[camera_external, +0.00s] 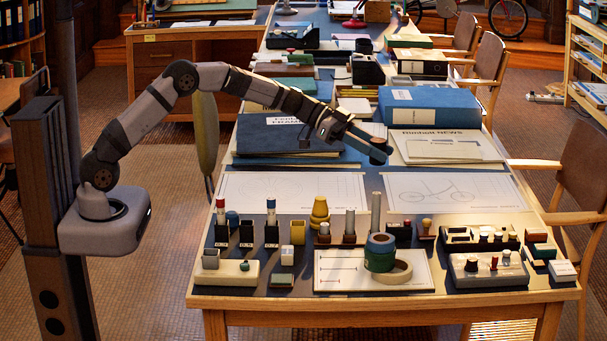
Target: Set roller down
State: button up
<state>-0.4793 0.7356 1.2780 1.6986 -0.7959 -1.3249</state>
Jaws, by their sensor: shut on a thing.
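My gripper (372,142) reaches in from the left and hangs above the far half of the near table. It is shut on a small dark piece at its fingertips, which I take to be the roller (380,155). The roller shows against the binders and papers behind it, held clear of the table top. Its full shape is partly hidden by the fingers and too small to make out.
Two drawing sheets (290,188) (450,190) lie below. Stamps, small blocks, upright cylinders (376,210) and tape rolls (380,252) crowd the front edge. The sheets are mostly clear.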

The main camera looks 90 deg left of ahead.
aim_at(377, 165)
notch_tip(377, 165, down, 4)
jog(key=shift+a, duration=0.1)
jog(key=shift+f+b, duration=0.85)
jog(key=shift+f, duration=4.7)
jog(key=shift+f, duration=0.1)
jog(key=o, duration=1.1)
jog(key=shift+s+a+r, duration=0.2)
jog(key=shift+s+r, duration=0.1)
jog(key=shift+s, duration=0.05)
jog(key=v, duration=1.1)
jog(key=shift+s+d+r, duration=0.1)
